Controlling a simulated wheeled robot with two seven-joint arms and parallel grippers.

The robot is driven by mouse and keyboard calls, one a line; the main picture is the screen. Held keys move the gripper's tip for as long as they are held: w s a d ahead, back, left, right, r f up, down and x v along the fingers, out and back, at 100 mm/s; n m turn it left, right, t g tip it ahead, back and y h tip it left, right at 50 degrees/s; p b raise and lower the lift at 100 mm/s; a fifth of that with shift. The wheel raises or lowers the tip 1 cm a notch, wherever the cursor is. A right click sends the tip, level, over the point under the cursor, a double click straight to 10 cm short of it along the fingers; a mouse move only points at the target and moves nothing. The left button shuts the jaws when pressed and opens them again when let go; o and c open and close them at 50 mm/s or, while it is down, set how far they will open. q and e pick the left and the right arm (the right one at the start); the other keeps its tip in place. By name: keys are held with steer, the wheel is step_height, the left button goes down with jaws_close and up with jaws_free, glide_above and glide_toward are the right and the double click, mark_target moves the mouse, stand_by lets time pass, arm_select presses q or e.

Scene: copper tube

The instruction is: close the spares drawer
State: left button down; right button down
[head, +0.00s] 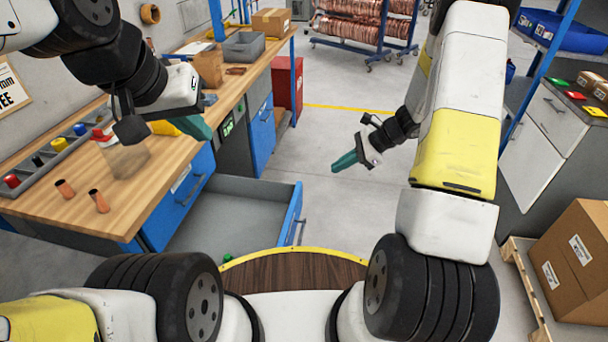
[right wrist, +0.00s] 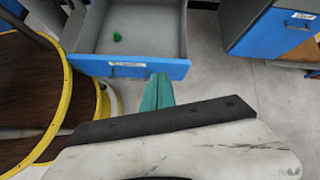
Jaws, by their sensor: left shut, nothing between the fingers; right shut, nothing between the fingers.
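A grey drawer with a blue front (head: 294,214) is pulled far out from the workbench; I take it as the spares drawer, though its label is too small to read. It also shows in the right wrist view (right wrist: 178,69), with a small green item (right wrist: 117,38) inside. My right gripper (head: 338,165) is shut and empty, in the open space to the right of the drawer front. In the right wrist view its fingertips (right wrist: 158,77) appear just short of the front; contact is not visible. My left gripper (head: 205,133) is shut and empty over the workbench's edge.
The wooden workbench (head: 140,190) holds copper pieces (head: 99,201) and a parts tray. A cardboard box (head: 575,255) on a pallet stands at right. The floor right of the drawer is clear.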

step_height(320, 180, down, 9)
steer(key=d+m, duration=0.1)
steer(key=m, duration=0.2)
glide_toward(298, 199)
step_height(298, 199, down, 4)
steer(key=a, duration=0.3)
steer(key=shift+w+a+f+t+y, duration=0.2)
steer(key=shift+w+a+t+y, duration=0.15)
steer(key=shift+a, duration=0.15)
